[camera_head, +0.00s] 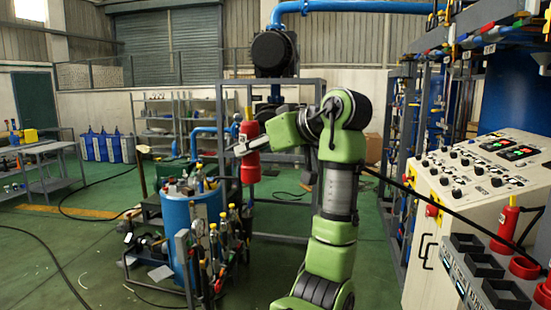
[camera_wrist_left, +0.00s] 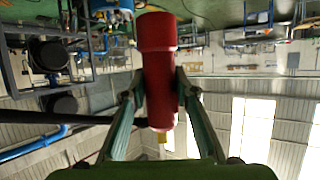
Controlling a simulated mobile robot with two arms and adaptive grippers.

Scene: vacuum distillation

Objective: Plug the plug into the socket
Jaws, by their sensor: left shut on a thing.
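My left gripper (camera_head: 240,148) is shut on a red cylindrical plug (camera_head: 250,166), held upright in the air left of my green arm. In the left wrist view the plug (camera_wrist_left: 158,62) sits between the two fingers (camera_wrist_left: 160,88), with a small brass-coloured tip at its lower end. Another red cylinder (camera_head: 505,228) stands by the control console at the right. A red round fitting (camera_head: 432,211) is on the console's side; I cannot tell whether it is the socket. My right gripper is not in view.
The white control console (camera_head: 480,180) with knobs fills the right side, with black trays (camera_head: 485,265) in front. A black cable (camera_head: 440,203) crosses towards it behind my arm. A blue drum (camera_head: 190,235) with bottles stands at the left. Green floor is open at far left.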

